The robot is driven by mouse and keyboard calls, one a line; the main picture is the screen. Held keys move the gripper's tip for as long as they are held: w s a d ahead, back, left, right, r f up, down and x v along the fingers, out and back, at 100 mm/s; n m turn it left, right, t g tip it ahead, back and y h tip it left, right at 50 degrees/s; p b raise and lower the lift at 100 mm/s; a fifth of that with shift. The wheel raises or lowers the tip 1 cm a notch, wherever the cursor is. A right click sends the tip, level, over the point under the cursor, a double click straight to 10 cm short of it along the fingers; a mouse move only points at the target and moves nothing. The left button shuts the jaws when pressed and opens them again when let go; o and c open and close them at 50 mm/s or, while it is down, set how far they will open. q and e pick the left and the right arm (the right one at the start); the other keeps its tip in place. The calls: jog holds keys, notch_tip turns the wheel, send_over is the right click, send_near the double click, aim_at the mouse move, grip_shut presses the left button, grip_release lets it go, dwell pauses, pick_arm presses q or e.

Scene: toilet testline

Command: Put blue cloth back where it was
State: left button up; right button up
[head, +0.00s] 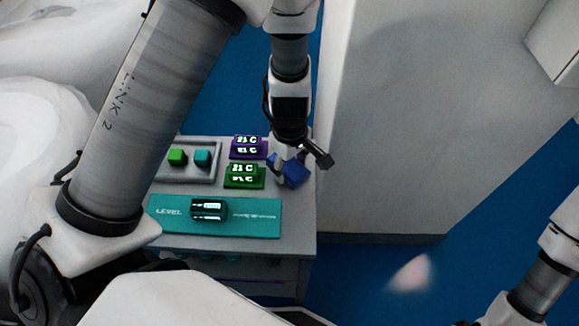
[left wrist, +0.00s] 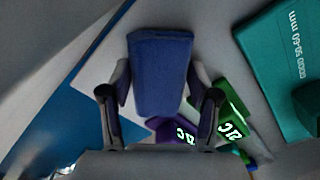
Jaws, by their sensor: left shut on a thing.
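The blue cloth (head: 293,172) is a folded, block-like piece at the far right corner of the grey cart (head: 308,222). My left gripper (head: 300,160) comes down from above and is shut on it. In the left wrist view the blue cloth (left wrist: 160,75) sits between the two fingers of the left gripper (left wrist: 160,96). I cannot tell whether the cloth touches the cart top. My right arm shows at the lower right of the head view, but its gripper is out of view.
Left of the cloth are a purple display block (head: 248,147) and a green one (head: 243,177). A tray (head: 214,147) holds a green and a teal cube. A teal mat (head: 180,222) carries a dark device (head: 209,209). A white wall (head: 380,130) stands close right.

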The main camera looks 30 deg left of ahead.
aim_at(291, 166)
pick_arm(q)
jog(key=shift+d, duration=0.1)
jog(key=o, duration=1.3)
jog(key=shift+f, duration=0.1)
jog(key=shift+o, duration=0.2)
jog(key=shift+r, duration=0.25)
notch_tip(291, 166, up, 12)
jog(key=p, duration=0.2)
